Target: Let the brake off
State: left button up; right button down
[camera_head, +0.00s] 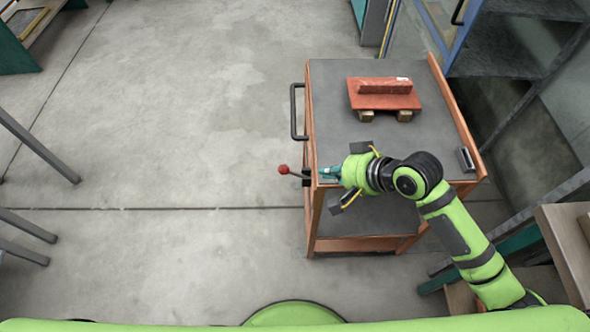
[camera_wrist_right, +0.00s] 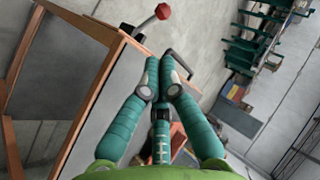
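The brake lever, a short grey rod with a red ball knob (camera_head: 283,169), sticks out from the front left corner of the orange cart (camera_head: 312,215). In the right wrist view the red knob (camera_wrist_right: 163,12) is at the top, above my fingertips. My right gripper (camera_head: 325,174) is at the cart's corner, just right of the lever, pointing left. In the wrist view its green fingers (camera_wrist_right: 160,62) come close together at the tips, apart from the knob. Whether they are closed is unclear. My left gripper is not in view.
The cart's grey top carries a red block on a red plate (camera_head: 385,93) resting on wooden blocks, and a small dark device (camera_head: 466,160). A black push handle (camera_head: 297,110) juts out on the cart's left. Shelving stands at right. The concrete floor left of the cart is open.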

aim_at(289, 170)
jog(key=x, duration=1.4)
jog(key=shift+d+f, duration=0.1)
